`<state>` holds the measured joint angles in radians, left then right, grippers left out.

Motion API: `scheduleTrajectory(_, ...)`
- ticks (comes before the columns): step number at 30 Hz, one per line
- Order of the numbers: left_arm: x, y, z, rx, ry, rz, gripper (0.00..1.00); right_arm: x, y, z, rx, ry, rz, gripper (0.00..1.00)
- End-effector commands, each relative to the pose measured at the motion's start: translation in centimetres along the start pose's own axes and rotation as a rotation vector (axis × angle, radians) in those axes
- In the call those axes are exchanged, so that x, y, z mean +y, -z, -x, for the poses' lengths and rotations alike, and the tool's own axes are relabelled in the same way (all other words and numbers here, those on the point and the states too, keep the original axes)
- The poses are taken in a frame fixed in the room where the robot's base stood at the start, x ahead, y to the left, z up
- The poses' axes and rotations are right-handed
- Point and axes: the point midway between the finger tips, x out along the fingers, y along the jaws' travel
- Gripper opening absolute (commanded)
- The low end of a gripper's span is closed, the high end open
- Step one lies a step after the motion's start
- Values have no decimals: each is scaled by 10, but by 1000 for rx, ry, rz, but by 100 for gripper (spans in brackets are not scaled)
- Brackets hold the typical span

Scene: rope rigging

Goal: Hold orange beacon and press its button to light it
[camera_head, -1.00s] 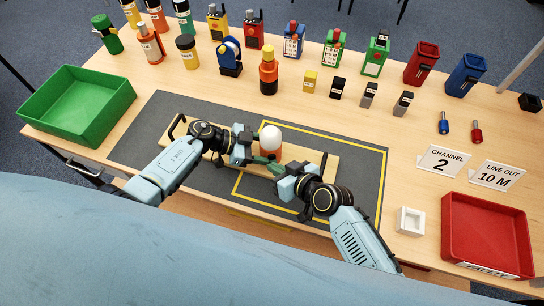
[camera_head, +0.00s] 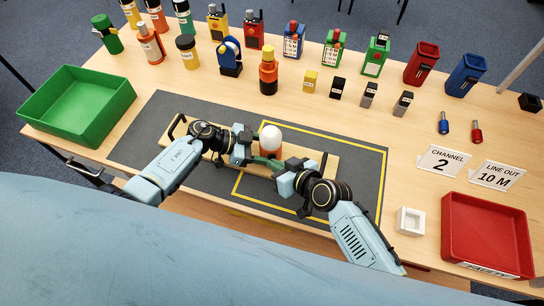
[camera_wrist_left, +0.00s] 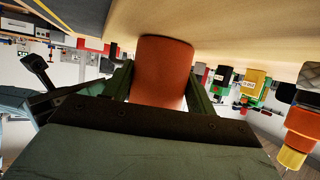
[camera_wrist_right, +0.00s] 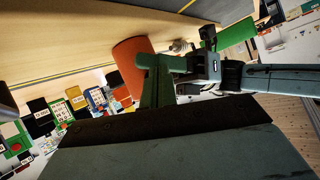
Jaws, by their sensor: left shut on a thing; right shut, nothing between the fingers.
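The orange beacon (camera_head: 271,147) has a plain white dome on top and an orange body. It is upright over the wooden board in the middle of the table. My left gripper (camera_head: 252,147) is shut on its body from the left. In the left wrist view the orange body (camera_wrist_left: 163,72) sits between both fingers. My right gripper (camera_head: 267,163) is shut and empty, its tips close to the near side of the beacon. In the right wrist view the closed fingers (camera_wrist_right: 156,78) overlap the orange body (camera_wrist_right: 130,62). Contact there is unclear. I cannot make out the button.
The wooden board (camera_head: 318,170) with black end handles lies on a dark mat (camera_head: 365,190). A green tray (camera_head: 80,105) is at left, a red tray (camera_head: 485,235) and a white block (camera_head: 410,221) at right. Several canisters, radios and boxes line the back.

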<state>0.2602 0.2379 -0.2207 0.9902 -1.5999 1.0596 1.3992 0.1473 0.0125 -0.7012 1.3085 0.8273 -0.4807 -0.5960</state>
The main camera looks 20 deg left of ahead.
Motion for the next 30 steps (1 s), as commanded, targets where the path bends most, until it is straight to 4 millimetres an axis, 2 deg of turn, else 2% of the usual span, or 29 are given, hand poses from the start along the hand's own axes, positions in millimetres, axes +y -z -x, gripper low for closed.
scheduleTrajectory(16,0,1,0,1,-2,0,29,1,2,-2,1,-1,1,0)
scheduleTrajectory(30,0,0,0,1,-1,0,29,-7,-7,10,1,0,0,0)
